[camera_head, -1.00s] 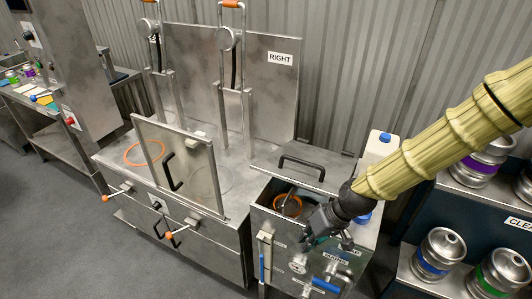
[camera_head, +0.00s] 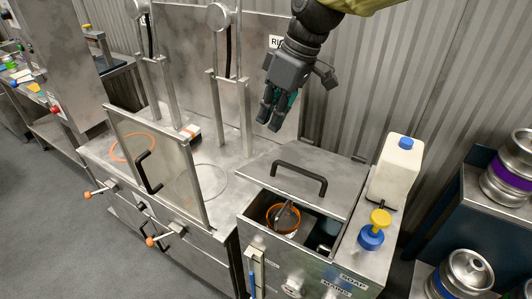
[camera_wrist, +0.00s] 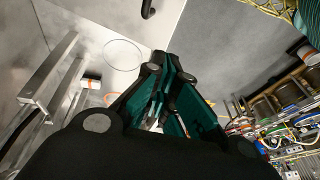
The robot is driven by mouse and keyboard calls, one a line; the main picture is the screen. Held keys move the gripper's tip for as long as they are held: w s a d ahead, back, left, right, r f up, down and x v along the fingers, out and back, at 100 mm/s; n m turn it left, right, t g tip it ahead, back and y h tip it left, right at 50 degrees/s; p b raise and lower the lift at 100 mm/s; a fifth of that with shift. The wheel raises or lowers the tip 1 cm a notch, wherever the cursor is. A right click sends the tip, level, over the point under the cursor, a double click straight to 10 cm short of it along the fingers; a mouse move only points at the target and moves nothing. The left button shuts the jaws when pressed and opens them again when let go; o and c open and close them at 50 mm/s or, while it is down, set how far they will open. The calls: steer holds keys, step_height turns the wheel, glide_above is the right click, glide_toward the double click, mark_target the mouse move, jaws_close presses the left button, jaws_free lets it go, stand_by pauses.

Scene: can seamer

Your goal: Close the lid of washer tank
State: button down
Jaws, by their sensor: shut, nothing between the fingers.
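The washer tank (camera_head: 300,262) is a steel box at lower centre in the head view. Its flat steel lid (camera_head: 335,178), with a black bar handle (camera_head: 298,178), covers the rear part of the top. The front part of the opening is uncovered and shows an orange-rimmed round item (camera_head: 283,218) inside. My gripper (camera_head: 269,121) is shut and empty, pointing down, raised above and behind the lid's left side and apart from it. In the wrist view the teal-padded fingers (camera_wrist: 163,100) are together, with nothing held.
A white jug with a blue cap (camera_head: 397,168) and a blue bottle with a yellow top (camera_head: 372,232) stand on the ledge right of the tank. A steel bench with an upright panel (camera_head: 165,165) is at left. Kegs (camera_head: 465,275) sit on shelves at right.

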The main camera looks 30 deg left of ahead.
steer(key=p, duration=0.2)
glide_above(250, 176)
steer(key=w, duration=0.1)
steer(key=f, duration=1.1)
steer(key=shift+w+d, duration=0.1)
steer(key=shift+d, duration=0.25)
steer(key=shift+s+f, duration=0.2)
steer(key=shift+f, duration=0.3)
steer(key=shift+s+f, duration=0.15)
steer(key=shift+f, duration=0.3)
steer(key=shift+d+f, duration=0.1)
